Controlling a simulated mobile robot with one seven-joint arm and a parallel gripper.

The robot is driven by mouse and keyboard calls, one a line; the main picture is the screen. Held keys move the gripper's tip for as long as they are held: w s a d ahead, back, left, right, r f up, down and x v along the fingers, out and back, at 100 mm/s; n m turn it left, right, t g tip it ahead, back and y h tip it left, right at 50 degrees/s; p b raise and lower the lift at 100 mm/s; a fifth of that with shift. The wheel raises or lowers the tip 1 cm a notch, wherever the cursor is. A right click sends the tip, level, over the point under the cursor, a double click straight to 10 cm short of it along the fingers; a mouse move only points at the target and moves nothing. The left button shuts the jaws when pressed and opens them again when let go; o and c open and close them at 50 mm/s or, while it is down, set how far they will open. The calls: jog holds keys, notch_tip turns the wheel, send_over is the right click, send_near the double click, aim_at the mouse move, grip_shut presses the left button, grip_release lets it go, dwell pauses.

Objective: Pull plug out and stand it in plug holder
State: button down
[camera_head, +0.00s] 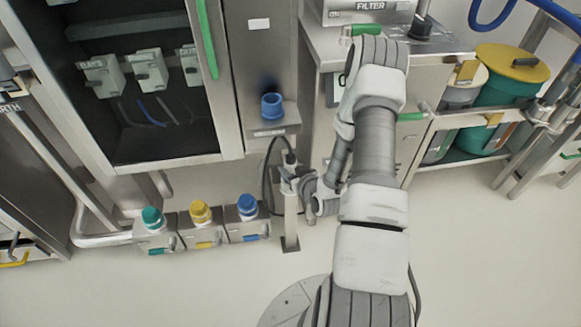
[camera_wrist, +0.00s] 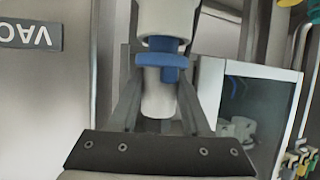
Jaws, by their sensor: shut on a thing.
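The plug (camera_wrist: 158,100) has a white body and a blue collar. It sits between the two dark fingers of my gripper (camera_wrist: 160,76) in the wrist view, and my gripper is shut on it. In the head view my gripper (camera_head: 291,180) is at the top of a pale upright post (camera_head: 291,218), probably the plug holder. A black cable loops from the dark end of the plug (camera_head: 290,158) down to the left. My wrist partly hides the plug there, and I cannot tell whether it touches or sits in the post.
A blue socket (camera_head: 271,106) is on the cabinet column, above and left of my gripper. Boxes with a teal cap (camera_head: 152,216), a yellow cap (camera_head: 200,211) and a blue cap (camera_head: 247,206) stand left of the post. The floor in front is clear.

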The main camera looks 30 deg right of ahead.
jog(key=shift+f, duration=0.85)
dwell(0.8)
jog(key=shift+c, duration=1.4)
grip_release()
jog(key=shift+s, duration=0.1)
